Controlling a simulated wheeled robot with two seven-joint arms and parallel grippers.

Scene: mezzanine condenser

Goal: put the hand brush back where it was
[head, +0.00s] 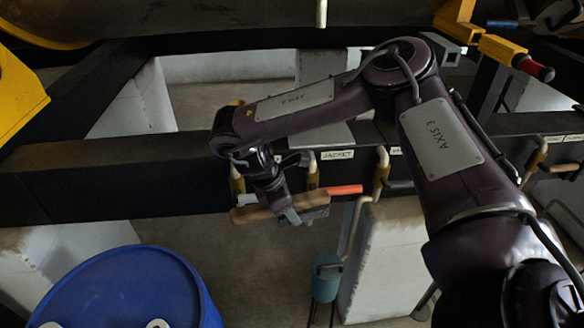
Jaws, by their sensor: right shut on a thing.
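My right gripper (290,214) reaches in from the right and points down in front of the dark beam. It is shut on the hand brush (250,213), a long tan wooden piece lying roughly level across the jaws. A darker part, perhaps the bristles, shows to the right of the jaws; the fingers hide the brush's middle. The brush is held just in front of and below the beam's lower edge, near yellow hooks (312,171). I cannot tell whether it touches a hook. My left gripper is not in view.
The dark beam (100,180) carries hooks and labels, including a "JACKET" label (338,155). An orange-red handle (345,189) shows right beside the brush. A blue drum (125,285) stands lower left. A teal container (327,280) hangs or stands below, beside a pale block (385,260).

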